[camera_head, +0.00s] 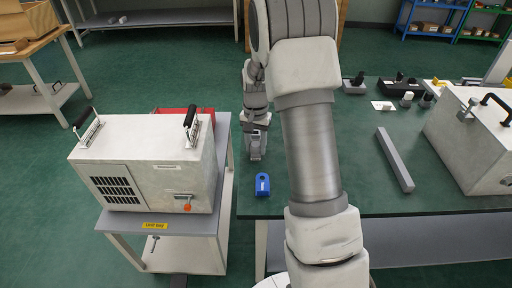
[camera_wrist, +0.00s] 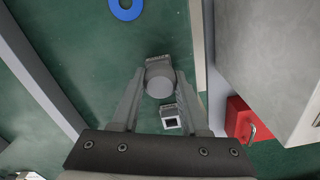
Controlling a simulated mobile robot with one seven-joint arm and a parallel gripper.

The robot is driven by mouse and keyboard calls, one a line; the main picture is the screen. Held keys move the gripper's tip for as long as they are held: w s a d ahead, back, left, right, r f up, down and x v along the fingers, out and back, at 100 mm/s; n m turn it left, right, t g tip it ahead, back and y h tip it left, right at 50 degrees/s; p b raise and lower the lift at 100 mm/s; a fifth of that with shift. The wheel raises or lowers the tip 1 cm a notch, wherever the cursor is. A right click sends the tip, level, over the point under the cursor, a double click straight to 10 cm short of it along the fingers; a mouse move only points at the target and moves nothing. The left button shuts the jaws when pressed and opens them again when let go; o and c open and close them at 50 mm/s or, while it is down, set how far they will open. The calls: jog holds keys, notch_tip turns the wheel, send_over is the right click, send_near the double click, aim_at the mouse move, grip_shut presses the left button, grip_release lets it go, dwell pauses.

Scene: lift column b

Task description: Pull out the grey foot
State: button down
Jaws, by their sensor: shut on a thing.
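A grey round piece, apparently the grey foot (camera_wrist: 159,82), sits between the two fingers of my gripper (camera_wrist: 160,78) in the wrist view, and the fingertips close on its sides. A ribbed grey block shows just beyond it, and a small grey block with a pale square face (camera_wrist: 171,118) shows on the near side. In the head view my gripper (camera_head: 256,155) points down over the left edge of the green-topped table (camera_head: 330,190). The foot cannot be made out there. Whether it is clear of the block or the table, I cannot tell.
A blue holed piece (camera_head: 262,184) lies near the gripper. A long grey bar (camera_head: 395,160) and a pale case (camera_head: 475,140) are on the table. A pale vented box (camera_head: 150,165) stands on a cart at left, with a red box (camera_head: 183,113) behind. Table space is clear around the blue piece.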

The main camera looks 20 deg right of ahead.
aim_at(256, 144)
jog(key=shift+w+r, duration=0.1)
jog(key=shift+r, duration=0.5)
jog(key=shift+r, duration=0.1)
jog(key=shift+r+p, duration=0.1)
jog(key=shift+p, duration=0.2)
jog(key=shift+r+p, duration=1.45)
jog(key=shift+r, duration=0.45)
